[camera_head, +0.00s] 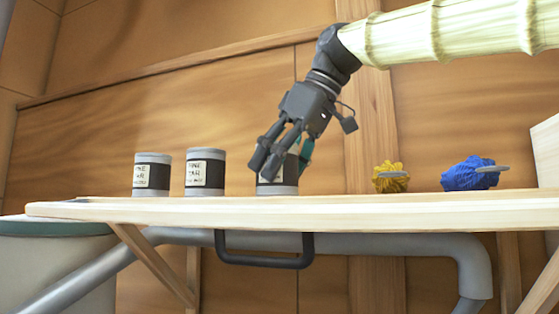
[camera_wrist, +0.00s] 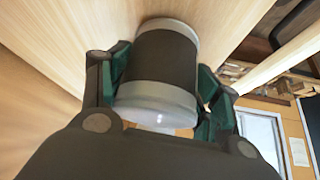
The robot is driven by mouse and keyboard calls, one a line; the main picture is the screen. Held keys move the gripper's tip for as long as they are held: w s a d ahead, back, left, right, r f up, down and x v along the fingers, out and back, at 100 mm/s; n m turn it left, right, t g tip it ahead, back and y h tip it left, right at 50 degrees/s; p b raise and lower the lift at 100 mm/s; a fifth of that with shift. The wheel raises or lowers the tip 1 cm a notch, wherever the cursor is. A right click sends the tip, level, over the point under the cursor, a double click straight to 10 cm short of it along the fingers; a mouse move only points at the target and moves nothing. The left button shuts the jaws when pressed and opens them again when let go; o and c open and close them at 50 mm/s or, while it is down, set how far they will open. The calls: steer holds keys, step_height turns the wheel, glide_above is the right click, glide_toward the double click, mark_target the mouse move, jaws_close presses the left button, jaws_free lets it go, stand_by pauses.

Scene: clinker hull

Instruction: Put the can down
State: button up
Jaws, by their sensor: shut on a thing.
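The can (camera_head: 284,189) is a grey cylinder with a dark band, at the middle of the wooden shelf in the head view. My gripper (camera_head: 283,155) comes down from the upper right and is shut around it, with its fingers in front of part of the can. In the wrist view the can (camera_wrist: 166,65) lies between the green-padded fingers of my gripper (camera_wrist: 160,95). The can looks upright, with its base at the shelf top. I cannot tell whether it touches the shelf.
Two similar cans with labels, one at the left (camera_head: 152,174) and one nearer (camera_head: 205,173), stand on the shelf (camera_head: 330,207). A yellow ball of twine (camera_head: 391,177) and a blue one (camera_head: 472,173) lie to the right. A dark handle (camera_head: 264,263) hangs below the shelf's front edge.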

steer(key=shift+s, duration=0.2)
steer(key=o, duration=1.4)
steer(key=shift+w+f, duration=0.1)
steer(key=shift+f, duration=0.05)
steer(key=shift+c, duration=0.2)
steer(key=b+v, duration=0.3)
steer(key=v, duration=0.9)
steer(key=shift+b, duration=0.4)
